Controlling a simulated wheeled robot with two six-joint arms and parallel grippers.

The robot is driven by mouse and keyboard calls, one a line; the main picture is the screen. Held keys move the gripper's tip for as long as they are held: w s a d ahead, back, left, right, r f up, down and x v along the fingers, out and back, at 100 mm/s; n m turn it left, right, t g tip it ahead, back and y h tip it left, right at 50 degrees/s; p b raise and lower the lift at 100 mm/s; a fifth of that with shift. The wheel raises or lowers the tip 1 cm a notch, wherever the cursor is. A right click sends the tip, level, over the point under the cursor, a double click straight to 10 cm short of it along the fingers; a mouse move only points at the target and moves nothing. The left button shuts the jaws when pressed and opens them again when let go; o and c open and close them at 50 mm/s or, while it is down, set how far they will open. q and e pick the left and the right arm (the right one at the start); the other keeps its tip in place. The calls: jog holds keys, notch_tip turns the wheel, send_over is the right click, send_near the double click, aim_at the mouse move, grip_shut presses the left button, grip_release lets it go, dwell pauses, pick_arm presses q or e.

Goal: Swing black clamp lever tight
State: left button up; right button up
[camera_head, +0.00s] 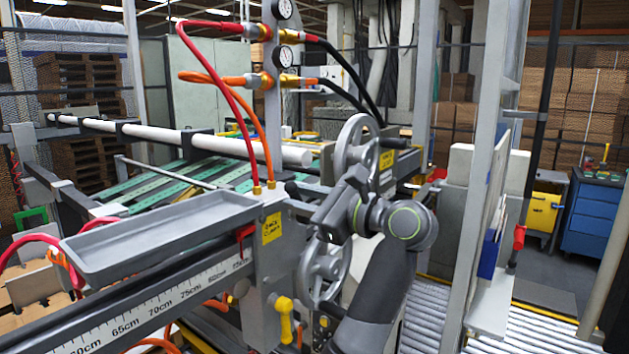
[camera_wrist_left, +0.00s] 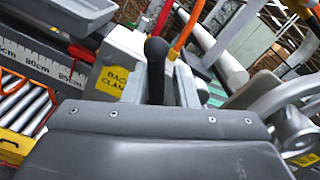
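The black clamp lever (camera_wrist_left: 156,70) shows in the left wrist view as an upright black handle with a round knob. It stands beside a yellow label (camera_wrist_left: 110,82) reading "BACK CLAMP" on a grey block. In the head view this label (camera_head: 271,228) is on the grey upright, and a dark knob-like end (camera_head: 291,188) shows close to my gripper. My left gripper (camera_head: 318,207) reaches left toward the upright from my wrist. In the left wrist view its broad grey body hides the lever's lower part. My right gripper is out of view.
Two grey handwheels (camera_head: 357,145) and (camera_head: 322,272) stand close around my left wrist. A grey tray (camera_head: 160,236) lies above the centimetre scale (camera_head: 150,308). Red hoses (camera_head: 215,75) and orange hoses rise behind the upright. A grey post (camera_head: 487,170) stands to the right.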

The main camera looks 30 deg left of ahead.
pick_arm(q)
jog(key=w+d+m+p, duration=0.1)
jog(key=w+d+m, duration=0.1)
jog(key=d+m, duration=0.4)
jog(key=shift+d+r, duration=0.25)
jog(key=shift+d, duration=1.4)
